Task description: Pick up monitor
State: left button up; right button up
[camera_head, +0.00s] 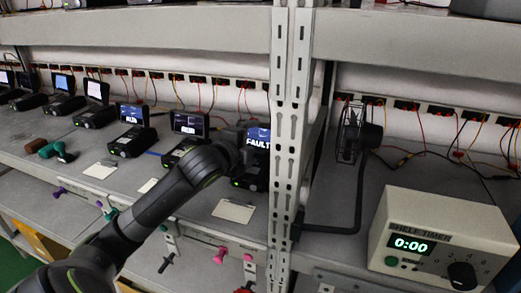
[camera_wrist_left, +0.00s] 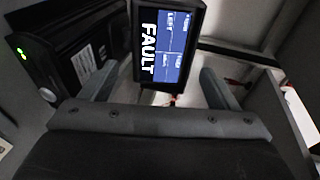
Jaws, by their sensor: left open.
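A black monitor (camera_head: 257,138) with a lit screen reading FAULT stands on the shelf just left of the perforated upright. My left arm reaches in from the lower left, and its left gripper (camera_head: 243,133) is at this monitor, covering part of its left side. In the left wrist view, the monitor's FAULT screen (camera_wrist_left: 166,42) appears between the two spread fingers of the left gripper (camera_wrist_left: 158,80). Its dark base (camera_wrist_left: 75,50) with green lights lies to the left, partly behind the left finger. I cannot tell whether either finger touches it. My right gripper is not in view.
Several similar monitors, including one (camera_head: 188,124) partly behind my arm, line the shelf to the left. The perforated metal upright (camera_head: 292,110) stands close on the right. Beyond it are a small fan (camera_head: 356,135) and a shelf timer box (camera_head: 440,240). Cables hang behind.

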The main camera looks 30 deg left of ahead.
aim_at(260, 138)
pick_arm(q)
jog(key=b+x, duration=0.2)
jog(key=x, duration=0.2)
jog(key=shift+a+f+b, duration=0.15)
jog(key=shift+a+b, duration=0.1)
jog(key=shift+b, duration=0.15)
jog(key=shift+w, duration=0.4)
jog(key=shift+s, duration=0.1)
jog(key=c, duration=0.9)
